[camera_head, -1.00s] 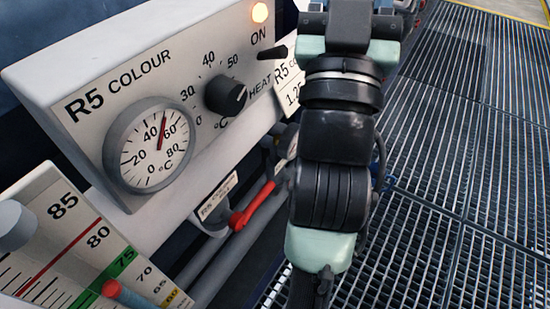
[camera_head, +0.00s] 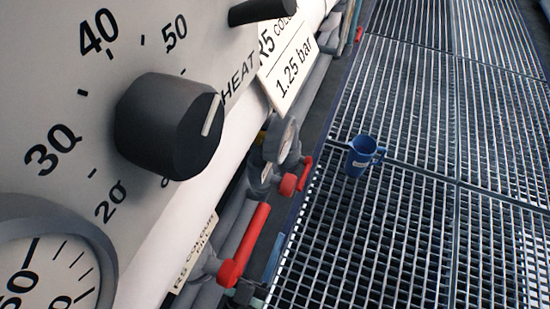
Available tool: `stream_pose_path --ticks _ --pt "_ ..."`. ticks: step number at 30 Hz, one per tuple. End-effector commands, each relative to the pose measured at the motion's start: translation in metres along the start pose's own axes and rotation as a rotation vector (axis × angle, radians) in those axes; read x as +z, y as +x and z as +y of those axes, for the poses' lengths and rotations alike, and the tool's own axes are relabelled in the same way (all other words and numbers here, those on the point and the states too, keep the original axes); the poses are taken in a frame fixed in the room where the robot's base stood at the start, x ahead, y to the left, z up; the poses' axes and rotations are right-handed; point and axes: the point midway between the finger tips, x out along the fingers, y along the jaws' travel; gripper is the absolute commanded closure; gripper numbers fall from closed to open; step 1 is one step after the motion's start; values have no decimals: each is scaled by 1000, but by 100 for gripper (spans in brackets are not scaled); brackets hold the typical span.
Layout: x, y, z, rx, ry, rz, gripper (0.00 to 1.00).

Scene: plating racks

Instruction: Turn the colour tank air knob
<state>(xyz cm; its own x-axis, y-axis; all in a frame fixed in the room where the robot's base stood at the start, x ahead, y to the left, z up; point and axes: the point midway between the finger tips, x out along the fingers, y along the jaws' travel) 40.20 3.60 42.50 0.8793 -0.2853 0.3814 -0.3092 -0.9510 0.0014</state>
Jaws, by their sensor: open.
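A small pressure gauge (camera_head: 287,140) on a grey fitting sits low beside the R5 COLOUR panel, under a white card (camera_head: 288,62) reading "1.25 bar". A small red handle (camera_head: 290,185) is beside it on the pipework. I cannot tell which part there is the air knob. The large black knob (camera_head: 168,125) on the panel is the HEAT dial, and its white mark points to the upper right. My gripper is not in view, so its place relative to these parts does not show.
A red lever valve (camera_head: 243,247) with a R5 COLOUR label sits on the pipes below the panel. A round dial (camera_head: 50,262) fills the lower left corner. A blue jug (camera_head: 361,158) stands on the grating floor (camera_head: 400,235), which is otherwise clear.

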Motion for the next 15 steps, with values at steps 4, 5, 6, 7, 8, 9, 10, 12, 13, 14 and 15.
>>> stream_pose_path --ticks 4,5,6,7,8,9,10,12,13,14,15 --pt "1 10 1 3 -1 0 52" --pt "0 15 1 3 -1 2 52" --pt "0 22 1 3 0 3 52" --pt "0 28 1 3 -1 4 52" --pt "0 33 1 3 -1 5 52" --pt "0 42 1 3 -1 5 52" --pt "0 49 1 2 -1 5 52" --pt "1 64 1 2 0 5 52" --pt "1 70 1 3 1 5 52" --pt "1 77 1 2 0 5 52" --pt "1 84 1 1 -1 4 52"
